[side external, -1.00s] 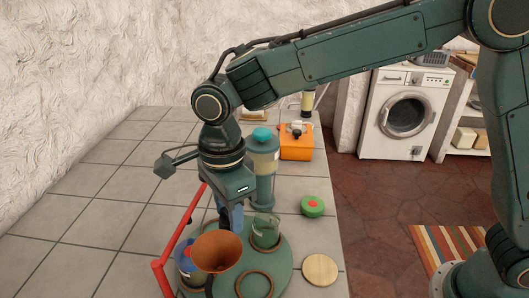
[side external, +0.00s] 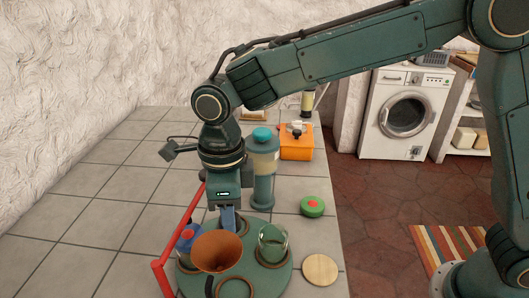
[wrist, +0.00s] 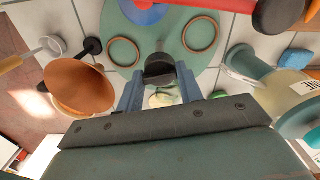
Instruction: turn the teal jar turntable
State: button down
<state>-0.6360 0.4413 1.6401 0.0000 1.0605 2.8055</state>
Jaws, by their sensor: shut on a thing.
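The teal turntable (side external: 266,282) is a round disc on the counter, with brown rings on top. A green glass jar (side external: 272,243) stands on its right side, and a blue jar with red (side external: 187,238) stands on its left. My gripper (side external: 228,221) points down over the disc. In the wrist view, the gripper (wrist: 158,82) is shut on a dark knob (wrist: 158,67) at the middle of the turntable (wrist: 161,28). The knob is hidden in the side view.
A copper-brown funnel-like vessel (side external: 218,251) stands close in front of the gripper. A red bar (side external: 164,272) runs along the left. A tall teal canister (side external: 263,170) stands behind. A green-red disc (side external: 312,206) and a wooden disc (side external: 320,269) lie right. The left counter is clear.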

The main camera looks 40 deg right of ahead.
jog(key=shift+r+m, duration=0.1)
jog(key=shift+m, duration=1)
jog(key=c, duration=0.9)
grip_release()
jog(key=shift+n, duration=0.4)
